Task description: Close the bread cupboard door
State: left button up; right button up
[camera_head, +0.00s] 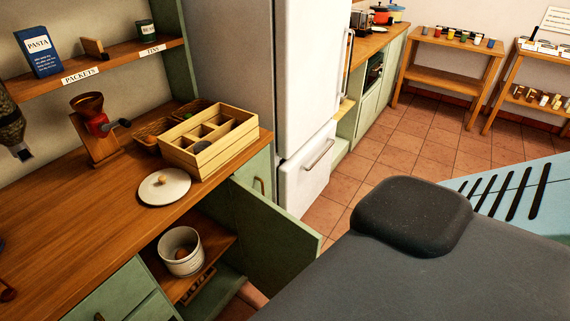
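The bread cupboard door (266,232) is a green panel standing wide open, swung out from the counter front into the room. It appears hinged at the right side of the cupboard opening. Inside, a white crock (181,252) with a brown item in it stands on a wooden shelf (216,243). The door's lower part is hidden behind a large dark grey form in the foreground. I see neither of my grippers clearly in this view.
A round lid (164,187) and a wooden divided box (210,142) sit on the counter above. A white fridge (303,100) stands just beyond the door. Tiled floor (425,140) is clear farther back. A slatted light blue surface (515,190) lies at right.

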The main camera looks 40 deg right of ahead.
aim_at(277, 247)
jog(key=k+l+u, duration=0.15)
jog(key=l, duration=0.25)
jog(key=k+l+u, duration=0.2)
jog(key=l, duration=0.2)
jog(key=k+l+u, duration=0.15)
jog(key=l, duration=0.3)
jog(key=k+l+u, duration=0.1)
jog(key=l, duration=0.35)
jog(key=l+u, duration=0.1)
jog(key=l, duration=0.5)
jog(key=k+l+u, duration=0.15)
jog(key=l, duration=0.45)
jog(key=l+u, duration=0.1)
jog(key=l, duration=0.5)
jog(key=k+l+u, duration=0.1)
jog(key=l, duration=0.3)
jog(key=k+l, duration=0.25)
jog(key=l+u, duration=0.05)
jog(key=l, duration=0.05)
